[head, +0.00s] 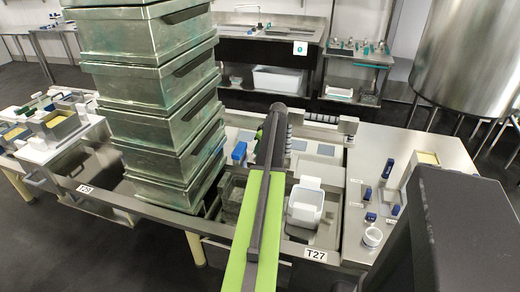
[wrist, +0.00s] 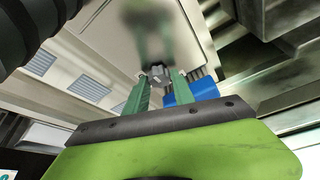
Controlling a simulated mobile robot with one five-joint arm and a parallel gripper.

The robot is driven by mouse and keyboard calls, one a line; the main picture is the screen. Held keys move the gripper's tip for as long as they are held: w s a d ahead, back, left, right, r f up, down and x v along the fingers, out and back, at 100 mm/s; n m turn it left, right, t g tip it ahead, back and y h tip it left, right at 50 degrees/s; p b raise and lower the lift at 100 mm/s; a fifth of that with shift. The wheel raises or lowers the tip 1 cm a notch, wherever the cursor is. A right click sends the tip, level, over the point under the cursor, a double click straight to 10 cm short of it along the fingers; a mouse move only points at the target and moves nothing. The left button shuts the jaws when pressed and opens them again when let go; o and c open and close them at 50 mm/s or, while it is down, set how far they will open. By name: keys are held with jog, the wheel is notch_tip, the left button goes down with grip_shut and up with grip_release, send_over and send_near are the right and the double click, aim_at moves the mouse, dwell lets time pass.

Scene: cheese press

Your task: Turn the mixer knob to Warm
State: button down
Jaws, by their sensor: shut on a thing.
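No Warm marking can be read, so I cannot tell the knob's setting. In the head view, my green and dark arm reaches forward over the bench and hides the fingertips and the knob.
A blue block (wrist: 195,88) is close beside the right finger. In the head view, a tall stack of metal crates (head: 160,105) stands left of my arm. A white tub (head: 304,207) is to its right, with a steel table (head: 400,150) beyond.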

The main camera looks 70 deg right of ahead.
jog(key=shift+d, duration=0.1)
dwell(0.3)
jog(key=c, duration=1.1)
grip_release()
jog(key=shift+r, duration=0.1)
jog(key=p+v, duration=1.6)
jog(key=v, duration=0.1)
jog(key=shift+s+r, duration=0.1)
jog(key=shift+s, duration=0.05)
